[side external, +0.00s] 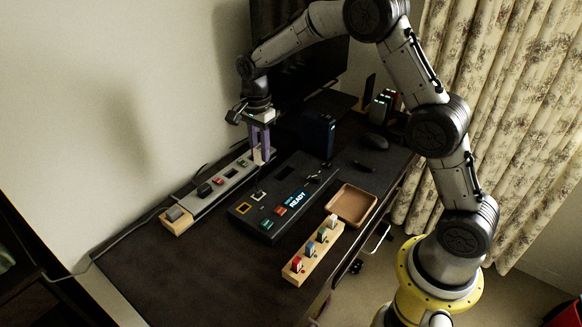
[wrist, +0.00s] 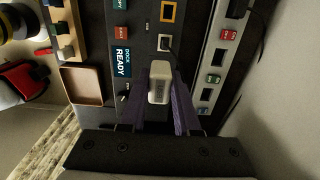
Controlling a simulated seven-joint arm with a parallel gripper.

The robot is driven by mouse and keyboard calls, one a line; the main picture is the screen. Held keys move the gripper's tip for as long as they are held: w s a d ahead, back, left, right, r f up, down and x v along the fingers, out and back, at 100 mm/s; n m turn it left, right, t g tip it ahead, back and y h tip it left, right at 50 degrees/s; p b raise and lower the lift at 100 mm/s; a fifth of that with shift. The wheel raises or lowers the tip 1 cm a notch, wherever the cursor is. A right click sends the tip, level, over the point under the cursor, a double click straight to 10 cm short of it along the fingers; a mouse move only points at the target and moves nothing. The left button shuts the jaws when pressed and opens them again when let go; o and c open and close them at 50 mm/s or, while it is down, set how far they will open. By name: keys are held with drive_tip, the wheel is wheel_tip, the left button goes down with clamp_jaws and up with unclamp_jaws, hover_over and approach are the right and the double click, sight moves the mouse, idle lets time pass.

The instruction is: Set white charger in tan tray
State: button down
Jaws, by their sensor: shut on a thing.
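The white charger (wrist: 158,88) is a small pale block between the purple fingers of my gripper (wrist: 160,76), which is shut on it. In the side view my gripper (side external: 261,158) points down at the far end of the grey power strip (side external: 228,180), with the pale charger low between its fingers. I cannot tell whether the charger still touches the strip. The tan tray (side external: 333,208) is a shallow, empty square tray on the desk, right of the black console. It also shows at the left of the wrist view (wrist: 82,68).
The black console (side external: 262,228) with a READY display lies between strip and tray. A wooden block with several coloured pieces (side external: 314,255) stands just in front of the tray. A dark box (side external: 318,134), monitor (side external: 285,70) and mouse (side external: 376,142) are at the back. The front-left desk is clear.

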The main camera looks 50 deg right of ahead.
drive_tip(key=shift+n, duration=0.3)
drive_tip(key=s+d, duration=0.3)
drive_tip(key=s, duration=1.4)
drive_tip(key=s+d, duration=0.3)
drive_tip(key=s, duration=1.4)
hover_over(350, 208)
wheel_tip(350, 208, down, 10)
drive_tip(key=shift+r, duration=0.25)
drive_tip(key=shift+d+f, duration=0.1)
drive_tip(key=shift+f, duration=1.55)
drive_tip(key=shift+f, duration=0.15)
